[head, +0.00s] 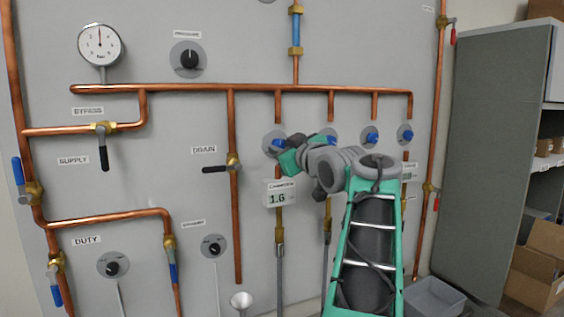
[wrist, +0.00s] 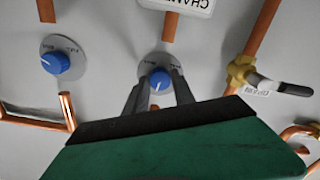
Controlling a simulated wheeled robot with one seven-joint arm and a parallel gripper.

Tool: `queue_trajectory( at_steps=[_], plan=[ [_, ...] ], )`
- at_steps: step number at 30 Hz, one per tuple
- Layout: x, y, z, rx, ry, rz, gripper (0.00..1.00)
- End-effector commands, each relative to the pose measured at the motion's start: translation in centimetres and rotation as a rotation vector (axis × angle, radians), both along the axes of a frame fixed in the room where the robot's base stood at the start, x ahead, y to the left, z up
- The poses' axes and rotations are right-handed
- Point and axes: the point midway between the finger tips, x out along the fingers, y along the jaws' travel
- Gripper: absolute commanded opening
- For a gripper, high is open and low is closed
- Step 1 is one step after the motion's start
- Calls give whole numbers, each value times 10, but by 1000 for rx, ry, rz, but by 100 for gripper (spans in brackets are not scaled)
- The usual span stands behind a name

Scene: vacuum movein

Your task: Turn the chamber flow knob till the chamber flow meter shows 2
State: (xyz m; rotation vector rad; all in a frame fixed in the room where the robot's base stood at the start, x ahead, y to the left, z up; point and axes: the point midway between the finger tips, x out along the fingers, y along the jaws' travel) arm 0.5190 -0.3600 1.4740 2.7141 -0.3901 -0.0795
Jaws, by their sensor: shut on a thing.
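The chamber flow knob (head: 276,143) is blue on a round grey plate. It shows in the head view above the chamber flow meter (head: 279,197), whose display reads 1.6. My gripper (head: 284,150) is at the knob. In the wrist view, which is upside down, my gripper (wrist: 157,88) has its two fingers on either side of the blue chamber flow knob (wrist: 159,77), shut on it. A white pointer line shows on the knob. The meter's label (wrist: 185,4) is cut off at the top edge.
More blue knobs (head: 371,137) line the panel to the right; one neighbouring knob (wrist: 56,63) shows in the wrist view. The drain valve (head: 232,162) with a black handle is left of the chamber flow knob. Copper pipes run around it.

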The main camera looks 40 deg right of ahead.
Motion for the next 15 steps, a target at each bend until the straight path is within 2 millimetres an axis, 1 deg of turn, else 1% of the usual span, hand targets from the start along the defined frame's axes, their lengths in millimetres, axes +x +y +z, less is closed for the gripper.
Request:
queue_trajectory(
  at_steps=[1,15],
  plan=[
    [0,0,-7,-43,10,1,0],
    [0,0,-2,-440,127,0,0]
  ],
)
